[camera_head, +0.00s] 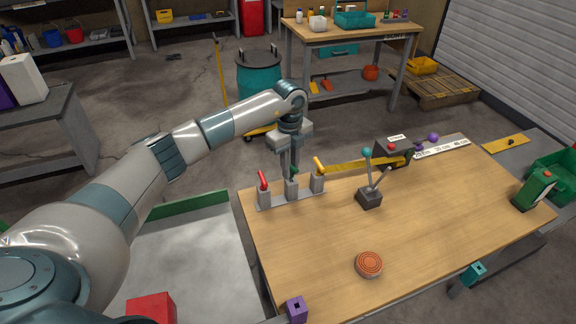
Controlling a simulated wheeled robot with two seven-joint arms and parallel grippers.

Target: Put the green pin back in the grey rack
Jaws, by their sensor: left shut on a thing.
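The grey rack (291,190) stands at the left back part of the wooden table and has three upright blocks. A red pin (263,180) is at its left block and a yellow pin (320,164) at its right block. My left gripper (292,172) points down over the middle block, shut on the green pin (295,171). The fingers hide much of the green pin. I cannot tell whether its lower end is inside the middle block or just above it. My right gripper is not in view.
A lever box (369,197) with a teal knob stands right of the rack. A yellow strip (355,165) runs behind it to a dark device (393,152). An orange round disc (369,264) lies near the front. The table's middle right is clear.

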